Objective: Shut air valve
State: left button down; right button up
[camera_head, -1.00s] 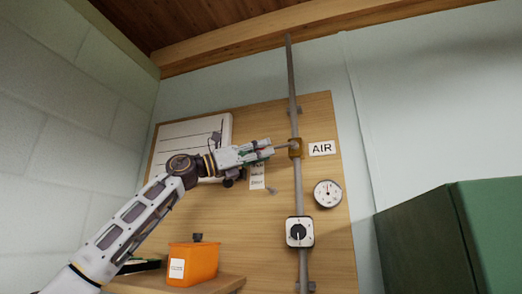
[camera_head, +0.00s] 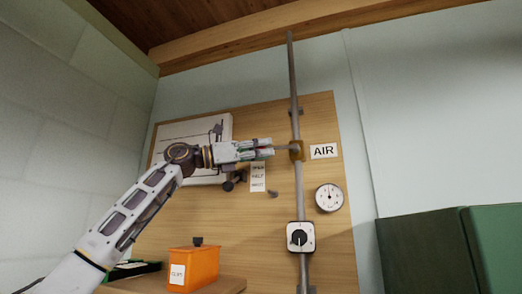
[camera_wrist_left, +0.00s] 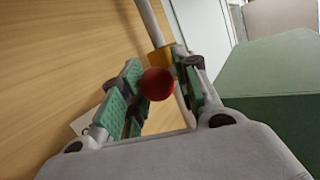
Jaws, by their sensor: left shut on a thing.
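The air valve has a brass body (camera_head: 296,151) on the grey vertical pipe (camera_head: 293,85), beside the AIR sign (camera_head: 324,151). Its short lever sticks out to the left, about level and crosswise to the pipe. My left gripper (camera_head: 266,148) reaches in from the left and is shut on the lever's end. In the left wrist view, the lever's red ball knob (camera_wrist_left: 157,84) sits between the green finger pads, with the brass body (camera_wrist_left: 160,56) just beyond. The fingers hide most of the lever in the head view. My right gripper is not in view.
Below the valve are a round gauge (camera_head: 328,197) and a dial switch (camera_head: 300,237) on the wooden board. A paper tag (camera_head: 257,178) hangs under the gripper. An orange box (camera_head: 193,268) stands on the lower shelf. A green cabinet (camera_head: 425,250) is at the right.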

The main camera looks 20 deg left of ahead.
pick_arm(q)
jog(key=c, duration=1.3)
grip_release()
jog(key=shift+a+r, duration=0.2)
jog(key=shift+r, duration=0.1)
jog(key=shift+o, duration=1.2)
jog(key=shift+f, duration=0.1)
jog(key=shift+w+d+f, duration=0.1)
jog(key=v, duration=1.2)
jog(key=shift+f, duration=0.1)
